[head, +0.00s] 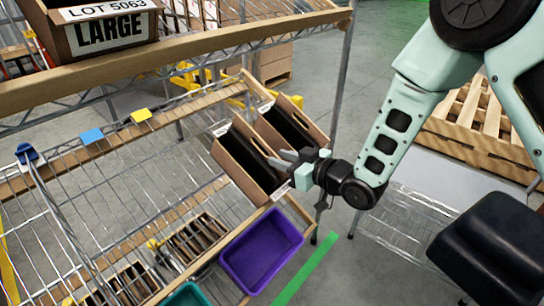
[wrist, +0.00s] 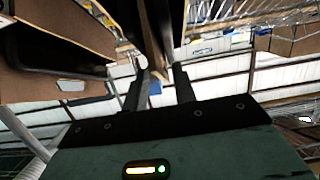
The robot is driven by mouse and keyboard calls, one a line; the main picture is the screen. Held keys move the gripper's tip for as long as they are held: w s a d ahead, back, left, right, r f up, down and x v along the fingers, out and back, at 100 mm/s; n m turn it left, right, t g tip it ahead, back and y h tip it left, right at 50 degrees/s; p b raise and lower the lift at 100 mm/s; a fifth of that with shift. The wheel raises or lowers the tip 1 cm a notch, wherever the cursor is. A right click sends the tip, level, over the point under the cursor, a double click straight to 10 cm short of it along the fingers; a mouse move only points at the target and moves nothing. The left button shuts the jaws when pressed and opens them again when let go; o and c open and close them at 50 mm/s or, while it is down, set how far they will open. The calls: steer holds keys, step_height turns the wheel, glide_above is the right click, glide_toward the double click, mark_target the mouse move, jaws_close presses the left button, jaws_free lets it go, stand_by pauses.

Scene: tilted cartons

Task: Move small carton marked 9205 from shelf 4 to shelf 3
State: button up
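Two open brown cartons with dark insides sit tilted side by side on the wire shelf in the head view, a nearer carton (head: 226,157) and a farther carton (head: 314,131). No number 9205 is readable on either. My gripper (head: 284,160) is at the right end of the nearer carton, its fingers reaching over that end. In the wrist view, my gripper's two fingers (wrist: 160,82) stand apart with a gap between them.
A large carton (head: 112,40) marked LOT 5063 LARGE stands on the shelf above, behind a wooden front rail (head: 190,53). A purple bin (head: 262,250) and a teal bin (head: 187,295) are lower down. Blue (head: 92,136) and yellow (head: 141,115) cards sit on the shelf edge. A rack post (head: 340,85) stands close behind.

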steer(key=shift+x, duration=1.1)
jaws_close()
step_height(320, 180, up, 8)
steer(key=p, duration=0.5)
steer(key=shift+r, duration=0.15)
